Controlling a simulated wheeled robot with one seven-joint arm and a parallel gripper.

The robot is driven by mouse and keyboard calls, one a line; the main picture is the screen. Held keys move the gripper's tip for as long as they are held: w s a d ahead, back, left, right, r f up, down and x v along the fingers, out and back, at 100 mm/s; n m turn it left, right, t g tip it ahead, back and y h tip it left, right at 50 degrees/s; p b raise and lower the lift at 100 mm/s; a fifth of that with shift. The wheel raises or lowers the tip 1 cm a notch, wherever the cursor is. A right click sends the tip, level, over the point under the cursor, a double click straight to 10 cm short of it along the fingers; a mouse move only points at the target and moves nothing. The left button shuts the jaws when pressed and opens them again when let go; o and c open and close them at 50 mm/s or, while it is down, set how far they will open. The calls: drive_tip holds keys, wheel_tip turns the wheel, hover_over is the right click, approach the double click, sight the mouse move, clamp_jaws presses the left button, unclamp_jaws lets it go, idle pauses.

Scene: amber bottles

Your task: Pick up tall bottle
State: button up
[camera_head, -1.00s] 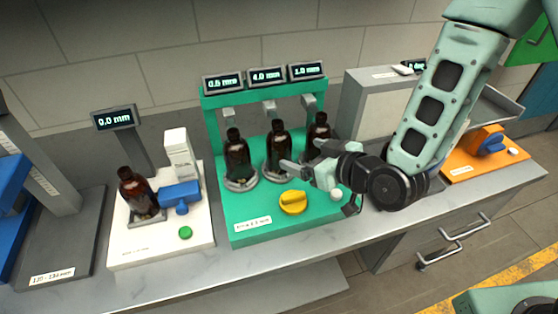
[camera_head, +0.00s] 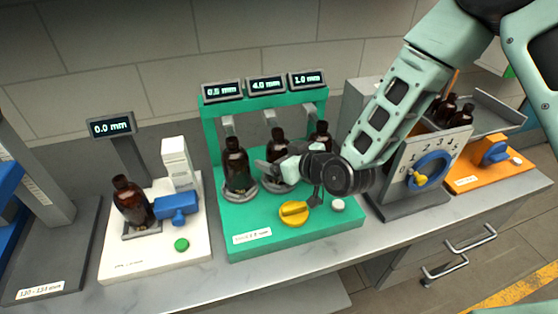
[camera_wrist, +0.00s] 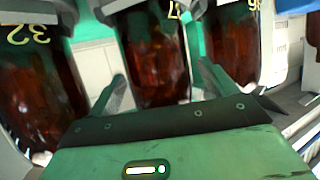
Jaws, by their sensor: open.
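Three dark amber bottles stand in a row on a green stand: a left one (camera_head: 236,165), a middle one (camera_head: 278,148) and a right one (camera_head: 320,137). I cannot tell surely which is the tall bottle. My gripper (camera_head: 270,168) is at the middle bottle and hides its lower part. In the wrist view my open gripper (camera_wrist: 165,88) has a finger on each side of the middle bottle (camera_wrist: 155,50), marked 17. Contact cannot be told.
The green stand (camera_head: 245,215) has a yellow knob (camera_head: 293,211) in front and displays above. Another amber bottle (camera_head: 130,200) stands on a white station at left. A grey box with a blue dial (camera_head: 428,172) and more bottles (camera_head: 459,111) are at right.

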drive_tip(key=c, duration=1.1)
drive_tip(key=shift+c, duration=0.3)
